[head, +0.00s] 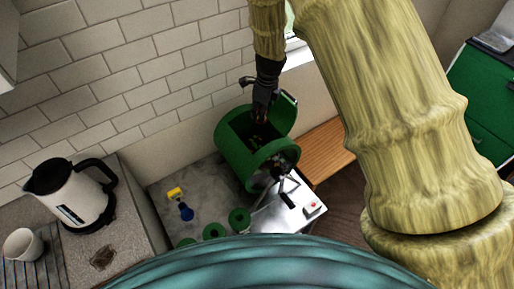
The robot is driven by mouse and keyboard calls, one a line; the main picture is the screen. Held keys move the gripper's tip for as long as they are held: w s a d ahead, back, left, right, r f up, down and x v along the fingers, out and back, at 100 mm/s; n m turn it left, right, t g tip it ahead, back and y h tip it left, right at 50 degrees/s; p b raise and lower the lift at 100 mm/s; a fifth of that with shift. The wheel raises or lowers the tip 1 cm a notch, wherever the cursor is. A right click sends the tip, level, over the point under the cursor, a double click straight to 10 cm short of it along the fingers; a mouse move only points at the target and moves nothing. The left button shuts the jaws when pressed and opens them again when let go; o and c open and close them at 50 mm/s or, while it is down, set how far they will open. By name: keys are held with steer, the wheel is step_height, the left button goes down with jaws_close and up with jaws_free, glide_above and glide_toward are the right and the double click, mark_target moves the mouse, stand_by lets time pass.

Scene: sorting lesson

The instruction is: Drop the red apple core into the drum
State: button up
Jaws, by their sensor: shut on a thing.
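The green drum (232,158) lies on its side on the grey worktop, with its hatch open at the top and dark contents with small scraps inside. Its raised lid (284,115) stands at the right of the opening. My black gripper (261,121) points down at the opening, its fingertips over or just inside it; the exact height is hard to tell. It is shut on a small reddish thing, which I take for the red apple core, mostly hidden by the fingers and dark surroundings.
A crank (277,172) sits on the drum's right end, beside a white metal stand (290,213). A yellow block (175,193), a blue object (186,211) and green rings (239,218) lie in front. A kettle (72,193) and a mug (23,244) stand left; the tiled wall is behind.

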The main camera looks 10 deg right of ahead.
steer(key=f+b, duration=0.1)
steer(key=f, duration=0.1)
steer(key=w+f+b, duration=0.1)
steer(key=f, duration=0.1)
steer(key=shift+f+b, duration=0.35)
steer(key=shift+s+f, duration=0.15)
steer(key=shift+s, duration=0.2)
steer(key=shift+w+f, duration=0.1)
steer(key=shift+w, duration=0.1)
steer(key=o, duration=1)
steer(key=shift+s, duration=0.15)
steer(key=shift+o, duration=0.2)
